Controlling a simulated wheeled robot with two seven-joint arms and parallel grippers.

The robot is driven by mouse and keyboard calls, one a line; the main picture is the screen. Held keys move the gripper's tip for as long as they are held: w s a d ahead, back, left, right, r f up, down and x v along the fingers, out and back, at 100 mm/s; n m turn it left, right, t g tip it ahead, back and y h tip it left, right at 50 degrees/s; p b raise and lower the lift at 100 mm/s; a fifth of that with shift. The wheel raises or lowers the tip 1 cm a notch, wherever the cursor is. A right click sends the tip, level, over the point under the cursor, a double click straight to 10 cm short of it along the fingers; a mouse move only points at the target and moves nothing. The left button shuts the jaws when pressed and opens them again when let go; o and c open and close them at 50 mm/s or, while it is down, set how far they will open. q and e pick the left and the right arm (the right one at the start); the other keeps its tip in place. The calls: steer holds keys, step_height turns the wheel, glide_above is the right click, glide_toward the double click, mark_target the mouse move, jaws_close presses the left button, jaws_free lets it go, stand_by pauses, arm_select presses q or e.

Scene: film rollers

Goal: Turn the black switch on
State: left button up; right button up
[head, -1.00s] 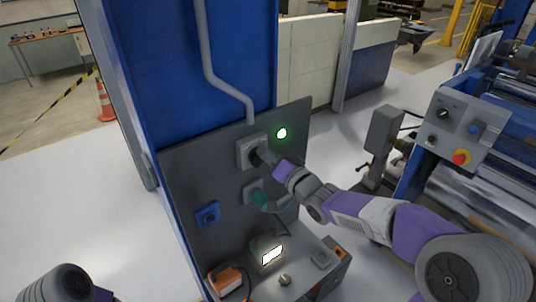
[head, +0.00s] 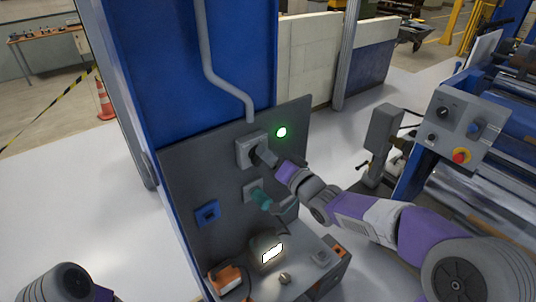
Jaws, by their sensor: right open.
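A grey switch box (head: 244,154) is mounted on the dark panel, with a dark part at its front that I take for the black switch (head: 256,150). My right gripper (head: 264,157) is open right at the front of this box and covers part of the switch. I cannot tell whether its fingers touch the switch. A round lamp (head: 281,132) glows green on the panel, to the upper right of the box. My left arm shows only at the lower left corner, and its gripper is out of view.
Below the switch box are a teal plug in a grey socket (head: 251,190) and a blue socket (head: 208,213). A bench (head: 305,270) with a lit display (head: 271,254) and an orange device (head: 226,279) stands beneath. A roller machine with a control box (head: 456,128) stands at right.

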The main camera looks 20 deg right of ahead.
steer(key=v, duration=0.6)
steer(key=shift+s, duration=0.3)
